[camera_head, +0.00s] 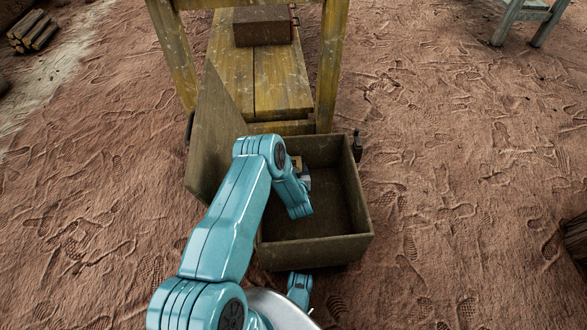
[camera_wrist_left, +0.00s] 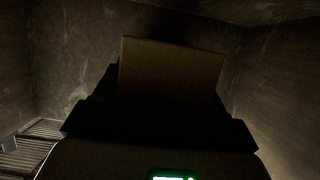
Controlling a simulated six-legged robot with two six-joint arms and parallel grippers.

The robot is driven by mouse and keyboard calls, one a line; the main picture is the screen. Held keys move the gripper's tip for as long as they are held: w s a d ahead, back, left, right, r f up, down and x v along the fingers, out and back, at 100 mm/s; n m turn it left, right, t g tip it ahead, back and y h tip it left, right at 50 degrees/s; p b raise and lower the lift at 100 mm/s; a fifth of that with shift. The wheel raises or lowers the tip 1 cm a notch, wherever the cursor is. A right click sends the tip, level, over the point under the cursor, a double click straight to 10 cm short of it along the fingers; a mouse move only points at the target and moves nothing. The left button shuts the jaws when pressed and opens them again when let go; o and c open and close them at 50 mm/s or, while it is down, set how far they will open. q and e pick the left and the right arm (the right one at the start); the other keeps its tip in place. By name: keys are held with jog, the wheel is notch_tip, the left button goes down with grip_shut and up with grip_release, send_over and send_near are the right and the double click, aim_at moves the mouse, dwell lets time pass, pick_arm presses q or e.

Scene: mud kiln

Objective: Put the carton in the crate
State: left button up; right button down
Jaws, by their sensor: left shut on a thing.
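The crate (camera_head: 352,192) is an open wooden box on the ground, with its lid (camera_head: 212,135) swung up at its left. My left arm reaches over the crate, and my left gripper (camera_head: 303,178) is inside its opening, mostly hidden by the arm. In the left wrist view the gripper (camera_wrist_left: 165,108) is shut on the carton (camera_wrist_left: 170,70), a plain tan box, with crate walls around it. Only a small tan bit of the carton (camera_head: 296,162) shows in the head view. I cannot tell whether the carton touches the crate floor.
A yellow wooden table frame (camera_head: 328,70) stands just behind the crate, with a brown box (camera_head: 262,26) on its boards. Stacked logs (camera_head: 33,31) lie at the far left. A pale green stool (camera_head: 524,12) is at the back right. Reddish trodden ground is free right of the crate.

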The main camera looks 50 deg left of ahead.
pick_arm(q)
jog(key=o, duration=1.3)
jog(key=shift+c, duration=0.2)
jog(key=shift+r, duration=0.4)
jog(key=p+v, duration=0.4)
jog(key=v, duration=0.3)
jog(key=shift+d+r, duration=0.2)
jog(key=shift+r, duration=0.1)
pick_arm(e)
jog(key=shift+g, duration=0.6)
jog(key=s+r, duration=0.3)
jog(key=shift+a+r, duration=0.3)
jog(key=shift+r, duration=0.1)
pick_arm(q)
jog(key=shift+s, duration=0.15)
